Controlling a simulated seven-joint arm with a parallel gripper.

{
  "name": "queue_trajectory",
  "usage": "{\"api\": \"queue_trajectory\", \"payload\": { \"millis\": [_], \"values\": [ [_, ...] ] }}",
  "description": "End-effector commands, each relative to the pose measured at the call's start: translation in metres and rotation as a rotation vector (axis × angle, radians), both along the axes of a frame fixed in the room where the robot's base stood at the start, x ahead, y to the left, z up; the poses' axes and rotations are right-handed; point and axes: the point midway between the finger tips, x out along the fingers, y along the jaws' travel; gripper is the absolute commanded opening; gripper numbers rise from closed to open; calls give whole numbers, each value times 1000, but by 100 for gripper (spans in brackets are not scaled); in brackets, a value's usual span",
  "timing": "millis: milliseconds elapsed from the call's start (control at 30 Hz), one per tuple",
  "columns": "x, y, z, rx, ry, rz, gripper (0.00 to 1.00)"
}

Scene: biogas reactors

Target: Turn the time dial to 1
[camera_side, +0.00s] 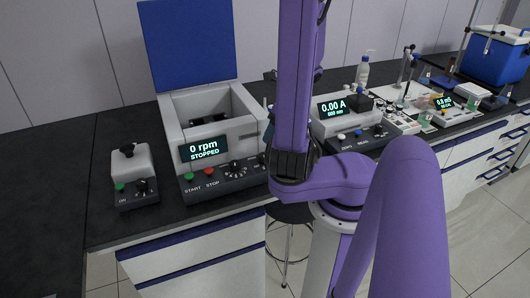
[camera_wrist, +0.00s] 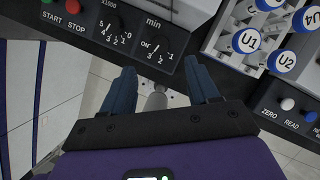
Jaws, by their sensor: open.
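The time dial (camera_wrist: 158,52), marked "min", is a dark knob on the centrifuge's sloping front panel, with "ON" and small numbers around it. Its exact setting is too small to tell. The speed dial (camera_wrist: 115,33), marked x1000, sits to its left. My gripper (camera_wrist: 159,66) is open and empty, its two blue fingers pointing towards the panel on either side of the time dial in the picture. I cannot tell whether they touch it. In the side view, the centrifuge (camera_side: 168,125) has its blue lid raised and its display (camera_side: 204,148) reads "0 rpm STOPPED". My arm hides most of the gripper there.
The green START (camera_wrist: 46,15) and red STOP (camera_wrist: 73,7) buttons sit left of the dials. To the right are a rack with blue-capped tubes (camera_wrist: 246,41) and a photometer (camera_side: 338,123) with ZERO and READ buttons. A small device (camera_side: 133,170) stands left of the centrifuge.

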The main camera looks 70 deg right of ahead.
Motion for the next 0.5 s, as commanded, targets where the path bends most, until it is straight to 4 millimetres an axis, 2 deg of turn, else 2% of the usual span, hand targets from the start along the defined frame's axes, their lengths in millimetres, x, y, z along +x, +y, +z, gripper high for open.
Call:
{"api": "queue_trajectory", "payload": {
  "millis": [500],
  "values": [
    [21, -3, -51, 5, 1, 3, 60]
  ]
}}
